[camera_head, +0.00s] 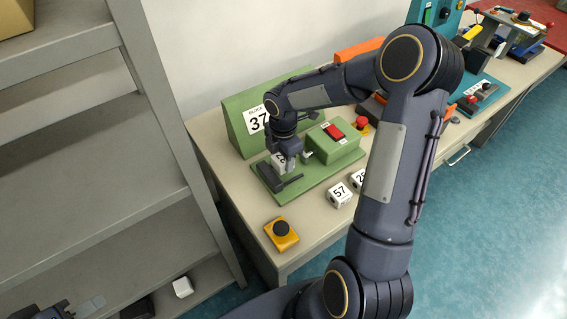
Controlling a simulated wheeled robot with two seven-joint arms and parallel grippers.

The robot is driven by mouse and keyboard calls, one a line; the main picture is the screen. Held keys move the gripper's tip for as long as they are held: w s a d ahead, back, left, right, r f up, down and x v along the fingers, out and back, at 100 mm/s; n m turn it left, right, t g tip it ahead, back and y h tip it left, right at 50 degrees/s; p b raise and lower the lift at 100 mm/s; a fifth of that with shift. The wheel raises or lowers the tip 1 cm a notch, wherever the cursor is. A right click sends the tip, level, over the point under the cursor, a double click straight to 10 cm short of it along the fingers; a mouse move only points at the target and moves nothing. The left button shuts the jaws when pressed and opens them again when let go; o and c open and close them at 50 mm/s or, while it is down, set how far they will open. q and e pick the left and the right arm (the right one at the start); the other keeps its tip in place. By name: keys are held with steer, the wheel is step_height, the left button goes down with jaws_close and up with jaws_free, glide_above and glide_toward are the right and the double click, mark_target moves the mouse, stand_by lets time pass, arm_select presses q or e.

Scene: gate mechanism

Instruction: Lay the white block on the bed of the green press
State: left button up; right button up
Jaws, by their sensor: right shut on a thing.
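The green press (318,190) stands on the bench, with an upright panel marked "BLOCK 37" and a green box with a red switch. My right gripper (284,166) points down over the left part of its bed and is shut on a white block (279,159). The block's number starts with 3; the rest is hidden by the gripper. The block is low, by a dark bracket on the bed; I cannot tell whether it touches the bed. A dark part at the lower left edge seems to be my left gripper (55,309), cut off by the frame; its jaws are unclear.
White blocks, one marked 57 (339,194) and one partly hidden (360,182), lie right of the press. A yellow box with a black button (281,234) sits at the bench's front. A grey shelf unit (75,150) stands left. My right arm covers the bench's middle.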

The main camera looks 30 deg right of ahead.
mark_target(283, 165)
steer(key=shift+f, duration=1.6)
steer(key=o, duration=1.2)
steer(key=shift+c, duration=0.2)
steer(key=shift+r, duration=0.1)
step_height(283, 165, up, 12)
steer(key=shift+f, duration=0.1)
steer(key=s+a+r+m+t+y, duration=0.1)
steer(key=s+r+m, duration=0.3)
steer(key=s+m, duration=0.15)
steer(key=s+a+r+m+t, duration=0.1)
steer(key=s+r+m, duration=0.25)
steer(key=s, duration=0.25)
steer(key=s+a+m+t+y, duration=0.2)
steer(key=s+a+m, duration=0.3)
steer(key=s+m, duration=0.5)
steer(key=shift+s+a+f+m+t+y, duration=0.15)
steer(key=shift+s+f+m+t+y, duration=0.25)
steer(key=shift+m+t, duration=0.45)
